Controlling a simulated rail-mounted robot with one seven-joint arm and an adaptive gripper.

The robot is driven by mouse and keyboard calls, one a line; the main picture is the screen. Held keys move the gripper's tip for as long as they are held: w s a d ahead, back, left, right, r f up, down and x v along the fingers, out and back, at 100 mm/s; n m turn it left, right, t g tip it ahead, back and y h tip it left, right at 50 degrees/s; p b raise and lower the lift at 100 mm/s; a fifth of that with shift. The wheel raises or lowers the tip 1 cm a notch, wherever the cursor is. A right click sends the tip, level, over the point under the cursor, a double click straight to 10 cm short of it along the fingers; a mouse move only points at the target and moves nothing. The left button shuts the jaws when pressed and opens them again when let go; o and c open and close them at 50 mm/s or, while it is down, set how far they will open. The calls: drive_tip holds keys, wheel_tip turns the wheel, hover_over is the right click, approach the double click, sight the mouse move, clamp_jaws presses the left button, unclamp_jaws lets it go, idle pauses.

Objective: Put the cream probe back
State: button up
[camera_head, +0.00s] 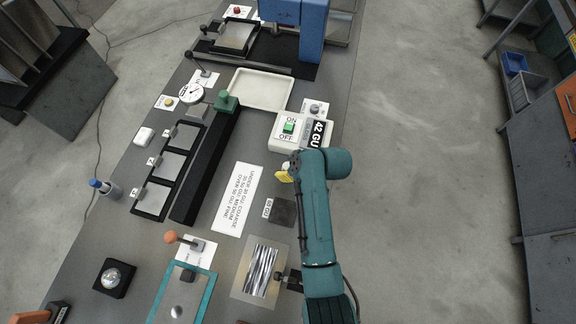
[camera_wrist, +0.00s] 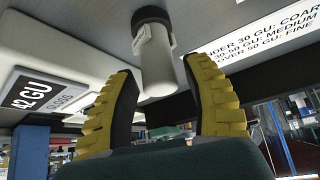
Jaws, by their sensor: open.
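The cream probe (camera_wrist: 157,65) is a pale cylinder with a black end and small side tabs. In the wrist view it is between the two yellow fingers of my gripper (camera_wrist: 163,72), with gaps visible on both sides. My gripper is open around it and not closed on it. In the head view my gripper (camera_head: 284,174) is low over the bench, right of the printed sign (camera_head: 237,198) and below the ON/OFF box (camera_head: 298,134). The probe is mostly hidden there by my arm and fingers.
Left are a long black bar (camera_head: 205,170) with a green knob (camera_head: 227,102) and a black sample rack (camera_head: 149,199). A cream tray (camera_head: 262,89) lies farther back.

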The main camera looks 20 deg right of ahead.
drive_tip(key=p+v, duration=0.1)
drive_tip(key=v, duration=1.1)
drive_tip(key=w+a+r+m+t+h, duration=0.15)
drive_tip(key=w+r+t, duration=0.25)
drive_tip(key=r, duration=0.6)
drive_tip(key=w+a+r+m+t+h, duration=0.1)
drive_tip(key=w+a+r+t, duration=0.2)
drive_tip(key=r, duration=0.6)
drive_tip(key=s+a+r+m+t, duration=0.1)
drive_tip(key=s+a+r+t, duration=0.1)
drive_tip(key=r, duration=0.6)
drive_tip(key=s+a+r+m+t, duration=0.1)
drive_tip(key=s+r+t, duration=0.3)
drive_tip(key=r, duration=0.4)
drive_tip(key=s+a+r+m+t, duration=0.1)
drive_tip(key=s+a+r+t, duration=0.2)
drive_tip(key=r, duration=0.5)
drive_tip(key=shift+s+a+r+h, duration=0.25)
drive_tip(key=shift+a+r+h, duration=0.1)
drive_tip(key=shift+a+h, duration=0.15)
